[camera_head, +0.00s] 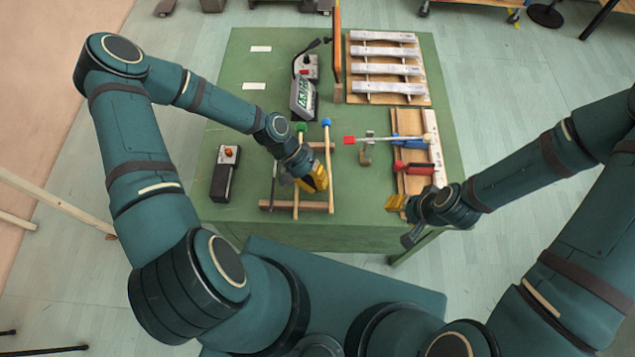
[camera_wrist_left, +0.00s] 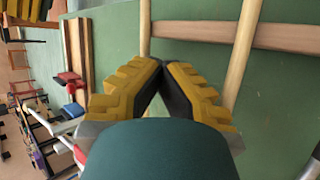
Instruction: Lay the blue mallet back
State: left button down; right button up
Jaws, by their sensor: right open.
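The blue mallet (camera_head: 327,135) lies with its blue head at the far end and its stick over the wooden rack (camera_head: 277,204). Its stick (camera_wrist_left: 145,28) also shows in the left wrist view, near the crossbar's end. The green mallet (camera_head: 301,127) lies to its left, roughly parallel. My left gripper (camera_head: 318,180) is over the rack, just left of the blue mallet's stick. In the left wrist view its fingertips (camera_wrist_left: 163,63) meet with nothing visible between them. My right gripper (camera_head: 396,203) is open near the table's front right edge.
A bar instrument (camera_head: 388,69) and an upright orange post (camera_head: 337,45) stand behind. A black box (camera_head: 226,174) is at left.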

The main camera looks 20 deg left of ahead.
pick_arm(q)
jog(key=shift+f, duration=0.25)
pick_arm(e)
jog(key=shift+f, duration=0.15)
pick_arm(q)
jog(key=c, duration=1.3)
grip_release()
jog(key=shift+c, duration=0.2)
jog(key=v, duration=1.2)
pick_arm(e)
jog(key=shift+f, duration=0.1)
